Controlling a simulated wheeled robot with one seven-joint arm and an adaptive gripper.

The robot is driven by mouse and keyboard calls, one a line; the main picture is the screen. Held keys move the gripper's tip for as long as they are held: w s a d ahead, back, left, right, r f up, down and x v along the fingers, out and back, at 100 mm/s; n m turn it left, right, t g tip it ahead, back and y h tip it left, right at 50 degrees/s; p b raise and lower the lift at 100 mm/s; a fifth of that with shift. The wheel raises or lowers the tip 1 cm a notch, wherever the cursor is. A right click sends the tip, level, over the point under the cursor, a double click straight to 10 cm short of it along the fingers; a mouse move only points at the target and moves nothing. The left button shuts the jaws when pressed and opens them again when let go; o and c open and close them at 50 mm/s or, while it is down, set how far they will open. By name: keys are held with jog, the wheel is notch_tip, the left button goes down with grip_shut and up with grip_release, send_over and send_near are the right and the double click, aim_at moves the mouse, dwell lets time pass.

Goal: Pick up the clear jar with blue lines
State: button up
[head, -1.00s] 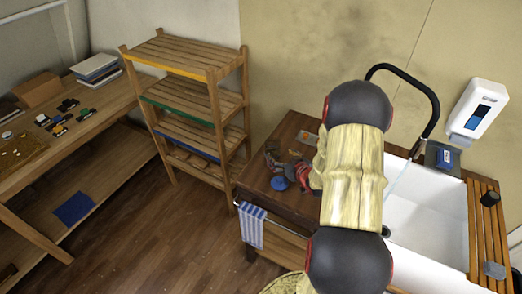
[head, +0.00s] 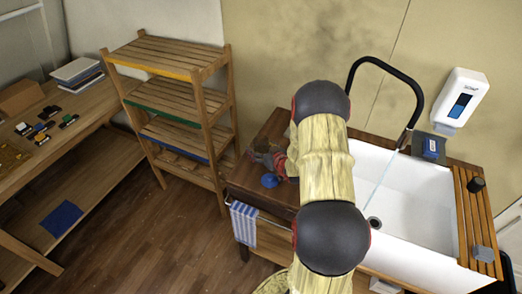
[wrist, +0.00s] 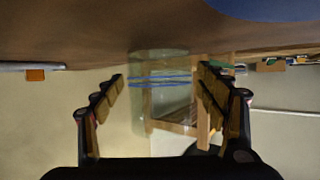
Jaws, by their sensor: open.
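The clear jar with blue lines (wrist: 160,95) shows in the wrist view, which looks upside down, with the brown wooden top (wrist: 90,45) above it. The jar is see-through, with blue bands around it. It appears between the two fingers of my open gripper (wrist: 161,76), with a gap on each side; whether it lies fully within their reach I cannot tell. In the head view my arm covers much of the wooden counter (head: 247,180), and I cannot make out the jar there. Part of my gripper shows at the arm's left side.
A blue round object (head: 270,180) lies on the counter near my gripper. A white sink (head: 410,205) with a black tap (head: 352,75) is to the right. A striped towel (head: 243,223) hangs in front. A slatted shelf (head: 170,95) stands to the left.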

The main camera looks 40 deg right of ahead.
jog(key=shift+c, duration=0.6)
jog(key=c, duration=1.5)
